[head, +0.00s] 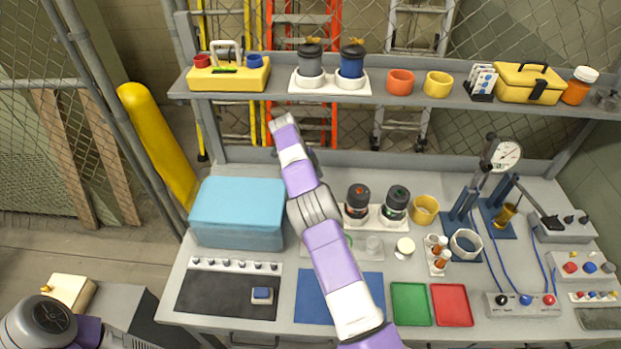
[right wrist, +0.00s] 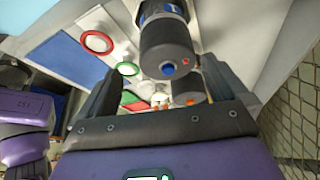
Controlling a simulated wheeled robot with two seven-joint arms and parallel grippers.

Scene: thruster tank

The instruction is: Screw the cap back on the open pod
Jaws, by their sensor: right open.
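Dark-capped pods stand in a white rack on the bench: a red-marked pod (head: 357,200) and a green-marked pod (head: 396,203). A dark-topped pod with a blue centre dot (right wrist: 168,50) is close in front of my right gripper (right wrist: 156,68) in the right wrist view; another dark pod (right wrist: 185,90) is behind it. The right gripper is open, its fingers either side of the near pod's top in the picture; contact cannot be told. In the head view my right arm hides part of the rack. I cannot tell which pod is open. My left gripper is out of view.
A white tray holds a red ring (right wrist: 97,42) and a green ring (right wrist: 128,69). A pale round disc (head: 404,247) lies nearby. A blue box (head: 238,213) stands left of the arm. The shelf (head: 430,98) overhangs the back. The black mat (head: 215,295) is mostly clear.

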